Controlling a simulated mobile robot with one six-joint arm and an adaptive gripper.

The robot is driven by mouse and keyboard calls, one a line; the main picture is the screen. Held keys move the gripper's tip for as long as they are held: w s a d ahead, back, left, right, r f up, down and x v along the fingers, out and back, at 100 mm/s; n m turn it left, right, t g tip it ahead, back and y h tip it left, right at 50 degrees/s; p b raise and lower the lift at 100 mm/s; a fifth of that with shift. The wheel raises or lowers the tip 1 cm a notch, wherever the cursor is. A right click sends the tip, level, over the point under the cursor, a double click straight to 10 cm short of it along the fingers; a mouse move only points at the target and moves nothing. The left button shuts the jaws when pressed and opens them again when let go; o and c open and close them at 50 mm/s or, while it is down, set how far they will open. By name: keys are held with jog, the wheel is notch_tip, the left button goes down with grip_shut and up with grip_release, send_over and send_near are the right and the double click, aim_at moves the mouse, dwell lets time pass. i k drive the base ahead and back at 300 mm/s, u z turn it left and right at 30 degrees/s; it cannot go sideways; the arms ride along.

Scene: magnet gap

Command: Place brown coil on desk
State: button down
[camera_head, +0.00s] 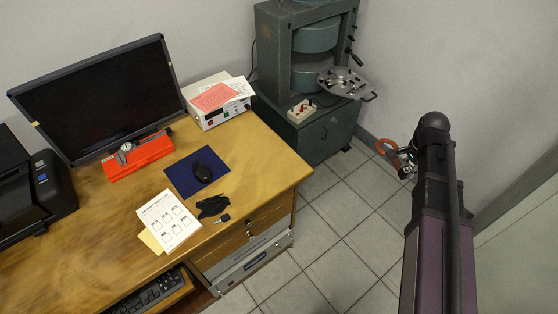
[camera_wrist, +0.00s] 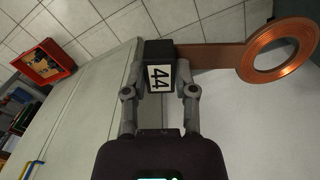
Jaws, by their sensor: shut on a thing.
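The brown coil is a copper-coloured ring (camera_wrist: 277,52) on a flat brown strip that ends in a black block marked 44 (camera_wrist: 160,77). In the wrist view my gripper (camera_wrist: 160,90) is shut on the black block, with the ring sticking out to the right. In the head view the coil's ring (camera_head: 386,146) shows at the left of my gripper (camera_head: 405,160), which is partly hidden by my arm. The coil is held in the air, right of the desk and apart from it. The wooden desk (camera_head: 265,160) fills the left of the head view.
The desk's right end is bare. A green magnet machine (camera_head: 325,130) stands behind. Tiled floor lies between.

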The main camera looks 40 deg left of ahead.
aim_at(253, 155)
jog(key=u, duration=0.05)
jog(key=k, duration=1.45)
jog(key=u, duration=0.75)
jog(key=i, duration=1)
